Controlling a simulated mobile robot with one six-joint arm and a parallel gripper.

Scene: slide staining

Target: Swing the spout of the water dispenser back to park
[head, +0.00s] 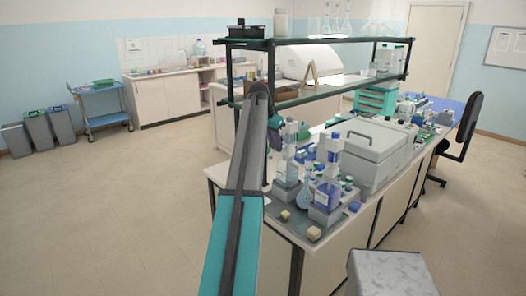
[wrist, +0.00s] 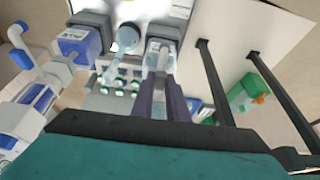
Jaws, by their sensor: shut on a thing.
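Two bottle-top dispensers stand on the near end of the bench in the head view, one at the left (head: 289,165) and one with a blue label (head: 329,170) to its right. I cannot tell from a label which is the water dispenser. My gripper (head: 274,138) is beside the upper part of the left one, partly behind my arm. In the wrist view my gripper (wrist: 159,101) points away, its two dark fingers shut on a small pale part that looks like the spout. The fingers hide most of that part, so its angle is unclear.
The shelf frame (head: 270,92) rises close beside my gripper. A large grey box-shaped device (head: 374,150) stands right of the dispensers. Open floor (head: 95,220) is at the left.

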